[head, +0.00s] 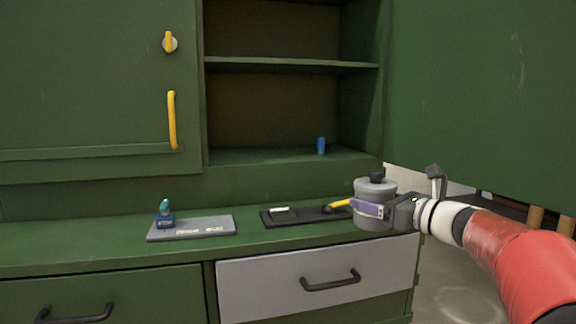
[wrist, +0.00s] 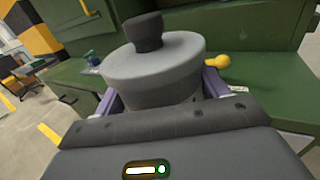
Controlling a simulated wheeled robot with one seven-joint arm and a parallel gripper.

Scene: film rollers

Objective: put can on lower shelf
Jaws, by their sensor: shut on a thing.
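A grey lidded can (head: 375,190) with a dark knob on top is held upright at the right end of the green counter. My gripper (head: 368,209) is shut on it, with its purple fingers around the can's body. In the wrist view the can (wrist: 155,65) fills the middle, between the two fingers. From these views I cannot tell whether the can's base touches the counter. The lower shelf (head: 270,157) is the floor of the open cabinet compartment, behind and above the counter, to the left of the can. A small blue cylinder (head: 321,146) stands at its right side.
An upper shelf board (head: 290,65) crosses the cabinet. A large green door panel (head: 480,90) stands open at the right. On the counter lie a black tray (head: 300,217) with a yellow-handled tool and a grey board (head: 192,229) beside a blue bottle (head: 165,216). The shelf's left and middle are clear.

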